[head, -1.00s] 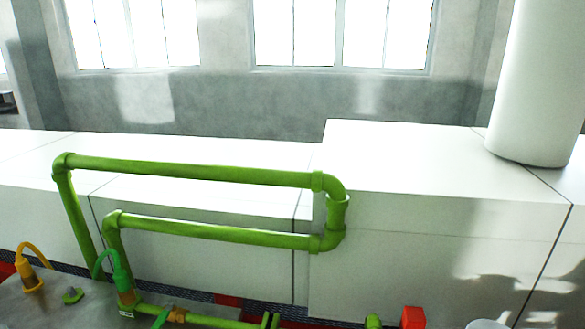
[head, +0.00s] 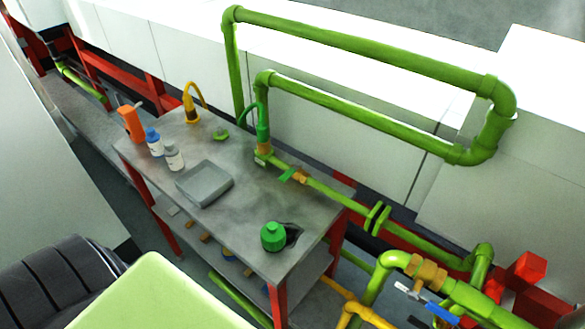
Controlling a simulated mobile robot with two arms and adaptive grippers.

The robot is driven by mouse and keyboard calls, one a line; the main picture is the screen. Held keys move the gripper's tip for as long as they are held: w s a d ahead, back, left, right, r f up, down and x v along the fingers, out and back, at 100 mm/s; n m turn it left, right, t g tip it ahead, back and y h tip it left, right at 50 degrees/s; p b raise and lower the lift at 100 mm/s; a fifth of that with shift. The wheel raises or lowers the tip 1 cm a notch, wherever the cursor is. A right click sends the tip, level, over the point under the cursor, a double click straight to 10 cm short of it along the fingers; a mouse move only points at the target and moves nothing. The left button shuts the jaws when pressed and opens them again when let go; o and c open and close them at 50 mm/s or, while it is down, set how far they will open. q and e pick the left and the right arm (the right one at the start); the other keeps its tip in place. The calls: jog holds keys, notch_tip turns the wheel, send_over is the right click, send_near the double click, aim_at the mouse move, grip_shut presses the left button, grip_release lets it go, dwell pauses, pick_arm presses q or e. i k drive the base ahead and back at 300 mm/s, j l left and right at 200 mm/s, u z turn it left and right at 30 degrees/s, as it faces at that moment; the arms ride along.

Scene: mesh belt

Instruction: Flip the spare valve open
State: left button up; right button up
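Which valve is the spare one I cannot tell. A brass valve (head: 299,177) with a green lever (head: 287,174) sits in the green pipe along the back of the grey workbench (head: 225,228). Another brass valve (head: 428,274) sits in the green pipework at the lower right, with a blue lever (head: 440,311) near it. Small brass-coloured parts (head: 205,238) lie on the bench's lower shelf, too small to make out. Neither of my grippers is in view.
Red blocks (head: 528,267) and a yellow pipe (head: 350,303) are at lower right.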

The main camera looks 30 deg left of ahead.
aim_at(290, 173)
jog(key=k+j+u, duration=0.1)
jog(key=j+u, duration=0.25)
jog(key=k+j+u, duration=0.1)
jog(key=u, duration=0.25)
jog(key=j+u, duration=0.3)
